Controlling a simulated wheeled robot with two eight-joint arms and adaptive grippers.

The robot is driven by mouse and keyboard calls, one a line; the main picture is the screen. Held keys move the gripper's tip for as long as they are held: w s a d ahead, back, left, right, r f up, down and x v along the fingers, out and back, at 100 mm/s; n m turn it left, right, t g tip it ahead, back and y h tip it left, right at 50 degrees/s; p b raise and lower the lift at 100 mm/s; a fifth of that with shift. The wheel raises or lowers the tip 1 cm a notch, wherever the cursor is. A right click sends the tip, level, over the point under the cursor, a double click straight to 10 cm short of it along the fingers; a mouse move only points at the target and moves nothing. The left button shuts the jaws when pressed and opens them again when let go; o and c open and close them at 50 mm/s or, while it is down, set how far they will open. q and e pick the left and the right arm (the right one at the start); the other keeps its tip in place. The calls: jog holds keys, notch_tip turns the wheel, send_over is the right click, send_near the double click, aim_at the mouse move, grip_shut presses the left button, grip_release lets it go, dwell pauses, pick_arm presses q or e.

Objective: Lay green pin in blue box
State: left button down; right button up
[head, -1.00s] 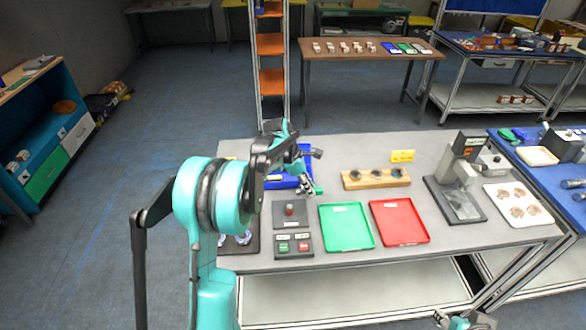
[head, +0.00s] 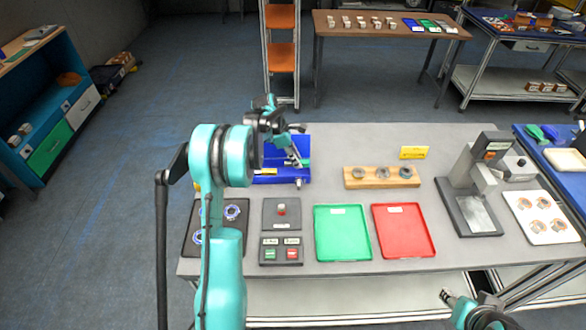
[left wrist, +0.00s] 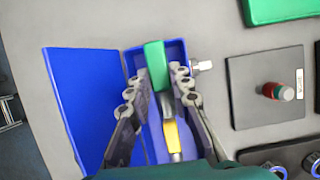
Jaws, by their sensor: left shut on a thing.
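The blue box (head: 262,178) stands at the back left of the grey table. In the left wrist view its open compartment (left wrist: 178,50) lies under my left gripper, with its flat blue lid (left wrist: 80,105) to the left. My left gripper (head: 298,160) is over the box, its fingers pointing into the compartment. In the left wrist view the fingers (left wrist: 160,80) are shut on the green pin (left wrist: 155,62). Whether the pin touches the box floor I cannot tell. My right gripper (head: 446,296) is low at the bottom right, its jaws unclear.
A button panel (head: 281,251), a green tray (head: 341,240) and a red tray (head: 403,238) stand in front. A wooden block (head: 381,184) with several round parts and a press (head: 475,200) stand to the right.

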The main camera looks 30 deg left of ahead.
aim_at(293, 174)
pick_arm(q)
jog(key=shift+a+f, duration=0.4)
jog(key=shift+a, duration=0.2)
jog(key=shift+f+b, duration=0.5)
jog(key=shift+f, duration=1.5)
jog(key=shift+f+b, duration=0.25)
jog(key=shift+b, duration=0.05)
jog(key=c, duration=1.6)
grip_release()
jog(key=shift+c, duration=0.2)
